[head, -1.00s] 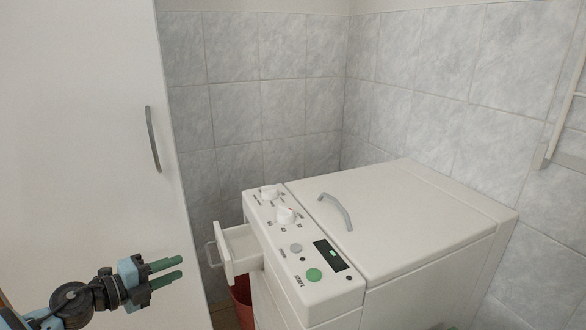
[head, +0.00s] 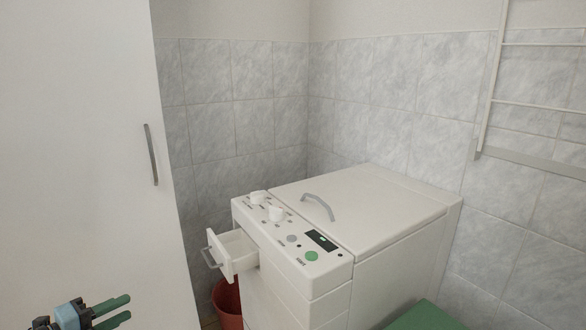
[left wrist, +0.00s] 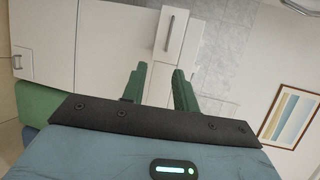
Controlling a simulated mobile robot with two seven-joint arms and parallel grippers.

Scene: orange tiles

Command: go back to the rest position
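My left gripper (head: 127,307) is low at the left edge of the head view, in front of the tall white door. Its two green fingers are apart with nothing between them. The left wrist view also shows these fingers apart and empty (left wrist: 160,80). The gripper is clear of the washing machine and touches nothing that I can see. My right gripper is in neither view.
A white top-loading washing machine (head: 370,215) stands in the tiled corner, lid closed, small drawer (head: 238,250) pulled out. A red bucket (head: 228,304) is below the drawer. A tall white door (head: 80,150) is at left, a wall rack (head: 535,103) at upper right.

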